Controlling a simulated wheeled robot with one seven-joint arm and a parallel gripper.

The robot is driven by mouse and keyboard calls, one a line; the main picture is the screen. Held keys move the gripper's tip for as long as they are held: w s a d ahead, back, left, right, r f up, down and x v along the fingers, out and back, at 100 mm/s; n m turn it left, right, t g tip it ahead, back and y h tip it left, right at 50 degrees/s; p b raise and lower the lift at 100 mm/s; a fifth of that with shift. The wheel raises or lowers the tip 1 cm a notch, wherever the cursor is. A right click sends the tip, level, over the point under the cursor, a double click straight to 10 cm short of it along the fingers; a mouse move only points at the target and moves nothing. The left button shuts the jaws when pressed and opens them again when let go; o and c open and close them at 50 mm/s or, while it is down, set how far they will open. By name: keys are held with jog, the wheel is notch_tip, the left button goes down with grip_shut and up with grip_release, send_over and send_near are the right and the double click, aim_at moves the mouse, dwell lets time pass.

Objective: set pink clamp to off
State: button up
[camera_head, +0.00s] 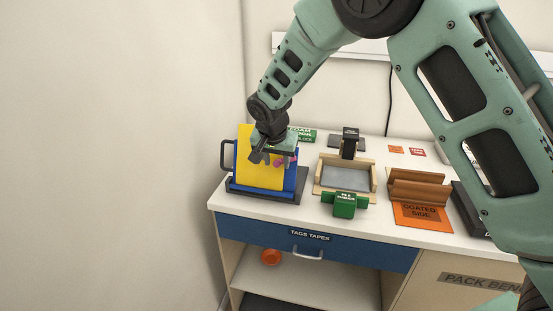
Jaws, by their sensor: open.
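The pink clamp (279,162) shows as a small pink part on a yellow panel (252,172) with a blue frame (302,178), at the left end of the bench. My gripper (264,158) is open, just in front of the upper part of the panel and close beside the pink part. My gripper hides part of the clamp. I cannot tell whether they touch or which setting the clamp is in.
A wooden tray with a grey bed (345,180), a green block (345,205) and a brown holder (418,190) stand to the right on the white bench top (400,224). A green-labelled block (303,135) is behind. A dark handle (227,156) juts left of the panel.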

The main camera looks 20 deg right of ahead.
grip_shut()
